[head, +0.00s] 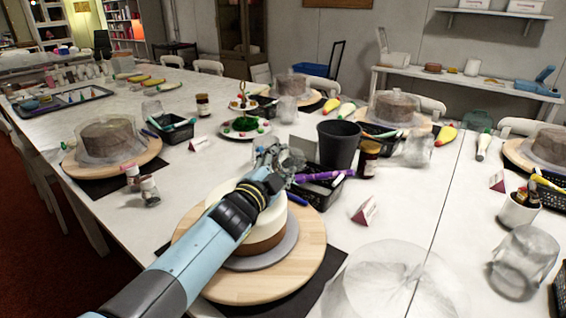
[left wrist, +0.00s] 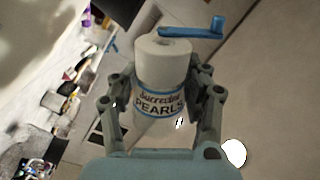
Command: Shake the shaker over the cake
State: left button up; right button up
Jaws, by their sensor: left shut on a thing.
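The cake (head: 265,234), with a white upper part and a brown lower part, sits on a grey board on a round wooden turntable (head: 305,262). My left arm crosses in front of it and hides part of it. My left gripper (head: 280,163) is above the cake's far side in the head view. In the left wrist view, my left gripper (left wrist: 160,108) is shut on the shaker (left wrist: 162,72), a white cylinder with a blue-edged label reading "PEARLS". The shaker is hard to make out in the head view. My right gripper is not in view.
A dark grey bin (head: 338,145) and a black basket (head: 322,190) with a purple tube stand just beyond the gripper. A small red-and-white card (head: 366,210) stands to the right. A clear cover (head: 390,285) is at the front right. Two small jars (head: 149,190) stand left.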

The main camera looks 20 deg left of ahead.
pick_arm(q)
jog(key=shift+w+a+f+m+b, duration=0.5)
jog(key=shift+a+f+m+b, duration=0.1)
jog(key=shift+m+b, duration=0.45)
jog(key=shift+w+a+m, duration=0.1)
jog(key=shift+a+m, duration=0.05)
jog(key=shift+m, duration=0.2)
jog(key=shift+a+r, duration=0.15)
jog(key=shift+s+a+p, duration=0.2)
jog(key=shift+a+p, duration=0.25)
jog(key=shift+a, duration=0.2)
jog(key=shift+r+n, duration=0.2)
jog(key=shift+n, duration=0.4)
jog(key=shift+d+r+p, duration=0.15)
jog(key=shift+d+p, duration=0.15)
jog(key=shift+p, duration=0.1)
jog(key=shift+a+f, duration=0.2)
jog(key=shift+a, duration=0.1)
jog(key=shift+r+n, duration=0.25)
jog(key=shift+n, duration=0.15)
